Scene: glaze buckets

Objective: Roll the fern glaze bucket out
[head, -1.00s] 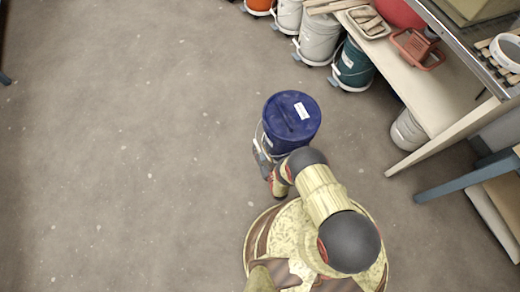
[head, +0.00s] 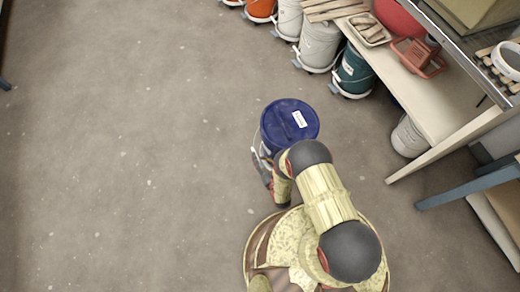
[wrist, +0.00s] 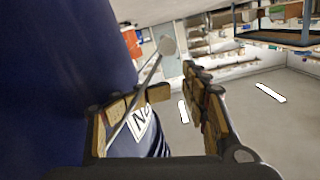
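A blue bucket with a blue lid and small white label (head: 289,119) stands on the open floor just ahead of my base. The label is too small to read. A teal-green bucket (head: 353,70) stands in the row at the upper right. My gripper reaches the left side of the blue bucket, partly hidden by my arm in the head view. In the wrist view the blue bucket's wall (wrist: 60,80) fills the left. My gripper (wrist: 175,85) has its fingers apart beside it. The wire handle with a pale round end (wrist: 166,46) crosses in front of the left finger.
Orange (head: 260,10) and white (head: 318,45) buckets on wheeled bases line the back. A bench (head: 430,100) with a tray and tools is at the right, a white bucket (head: 408,137) beneath it. The floor at left (head: 120,150) is clear.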

